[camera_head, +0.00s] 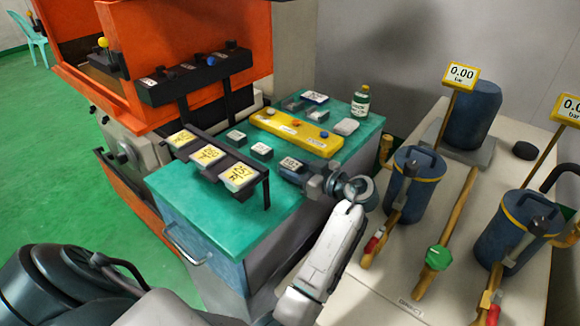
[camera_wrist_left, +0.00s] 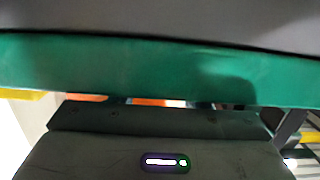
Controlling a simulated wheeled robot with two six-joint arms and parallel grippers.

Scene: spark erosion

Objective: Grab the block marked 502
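A small dark block with a white label (camera_head: 290,163) is on the green-topped bench (camera_head: 222,232); the label is too small to read surely, but may be 502. My left gripper (camera_head: 297,173) is right at this block, reaching it from the right. The fingertips are small and partly merge with the block, so I cannot tell whether they are closed on it. Two similar labelled blocks, one (camera_head: 236,136) and another (camera_head: 261,150), sit in line to its left. The left wrist view shows my gripper's grey housing and a green surface, but no block. My right gripper is not in view.
A black rack with yellow cards (camera_head: 208,155) stands in front of the blocks. A yellow tray (camera_head: 297,132) lies behind them. A green bottle (camera_head: 360,101) stands at the back corner. Blue canisters (camera_head: 416,172) and pipes fill the pale table on the right.

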